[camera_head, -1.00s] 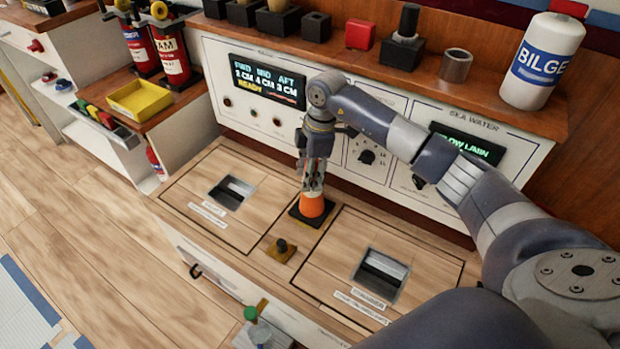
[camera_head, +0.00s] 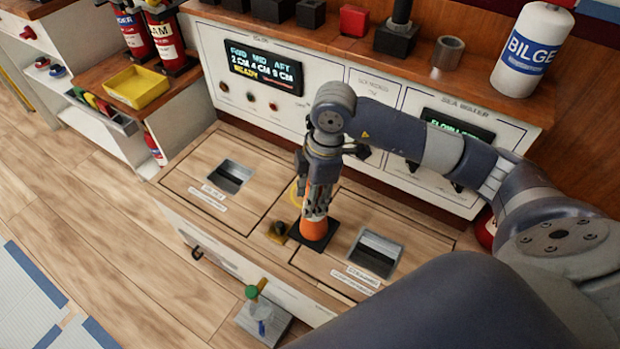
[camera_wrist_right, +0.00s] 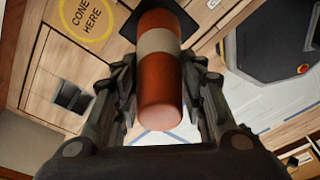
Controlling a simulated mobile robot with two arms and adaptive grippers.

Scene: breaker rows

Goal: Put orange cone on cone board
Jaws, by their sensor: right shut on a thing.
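The orange cone (camera_head: 313,228) has a white band and a black square base. It appears over the left edge of the right hatch panel in the head view. My right gripper (camera_head: 314,208) points down and is shut on the cone's upper part. The cone (camera_wrist_right: 160,70) also fills the middle of the right wrist view, between the fingers. A yellow ring marked "CONE HERE" (camera_wrist_right: 90,20) is on wood, apart from the cone's base. I cannot tell whether the base touches the panel. No separate cone board is clear to me. My left gripper is not in view.
A dark knob on a yellowish plate (camera_head: 278,232) is close left of the cone. Hatch recesses lie left (camera_head: 231,177) and right (camera_head: 375,254). The instrument panel (camera_head: 262,72) rises behind. A green-topped fitting (camera_head: 255,292) stands in front. The left panel is mostly clear.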

